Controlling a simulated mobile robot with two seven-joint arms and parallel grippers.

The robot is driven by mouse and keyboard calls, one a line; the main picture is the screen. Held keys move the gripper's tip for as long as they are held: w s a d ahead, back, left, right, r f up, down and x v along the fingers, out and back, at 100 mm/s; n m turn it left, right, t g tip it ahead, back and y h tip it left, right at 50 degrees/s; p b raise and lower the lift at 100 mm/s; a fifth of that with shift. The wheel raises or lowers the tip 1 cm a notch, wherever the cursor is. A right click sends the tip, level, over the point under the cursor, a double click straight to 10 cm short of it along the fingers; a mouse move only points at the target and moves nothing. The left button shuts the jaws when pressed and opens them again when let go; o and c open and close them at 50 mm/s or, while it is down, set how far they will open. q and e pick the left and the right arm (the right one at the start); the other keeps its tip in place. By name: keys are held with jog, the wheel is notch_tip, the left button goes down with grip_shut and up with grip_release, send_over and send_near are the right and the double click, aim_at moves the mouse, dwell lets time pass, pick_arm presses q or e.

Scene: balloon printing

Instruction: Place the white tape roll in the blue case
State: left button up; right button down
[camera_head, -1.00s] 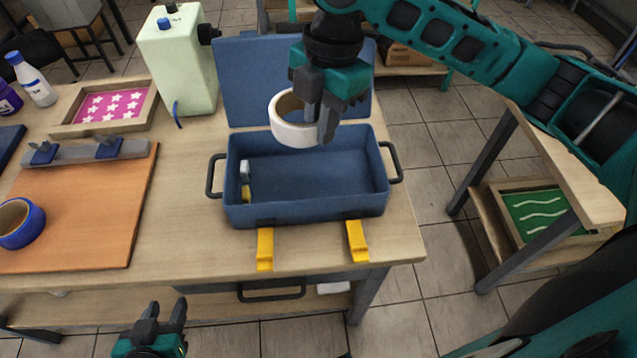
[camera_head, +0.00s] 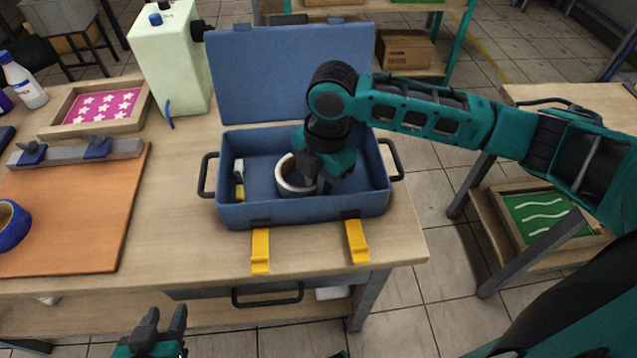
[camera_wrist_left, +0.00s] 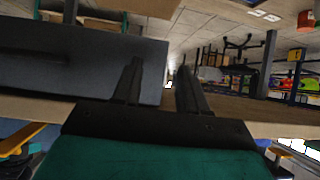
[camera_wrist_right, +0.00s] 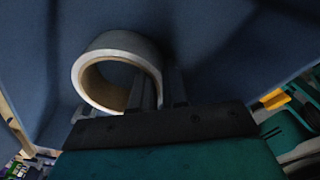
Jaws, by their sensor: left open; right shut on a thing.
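The open blue case (camera_head: 262,214) stands on the wooden table with its lid (camera_head: 290,75) raised at the back. The white tape roll (camera_head: 284,180) is inside the case, near the middle of its floor. My right gripper (camera_head: 318,186) reaches down into the case and is shut on the roll's wall. In the right wrist view the roll (camera_wrist_right: 92,86) sits between the fingers (camera_wrist_right: 160,92), with blue case surface behind it. Whether the roll touches the floor is hard to tell. My left gripper (camera_head: 163,325) is open and empty, in front of the table.
A small white and yellow item (camera_head: 239,180) lies in the case's left end. Two yellow latches (camera_head: 260,250) hang at its front. Left are an orange board (camera_head: 80,215), a blue tape roll (camera_head: 12,226), a pink star frame (camera_head: 100,106) and a pale green machine (camera_head: 168,60).

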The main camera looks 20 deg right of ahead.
jog(key=c, duration=1.6)
grip_release()
jog(key=shift+f, duration=0.1)
jog(key=o, duration=0.5)
jog(key=shift+c, duration=0.2)
notch_tip(320, 180, up, 12)
jog(key=d+p, duration=0.1)
jog(key=p, duration=0.1)
jog(key=shift+w+d, duration=0.15)
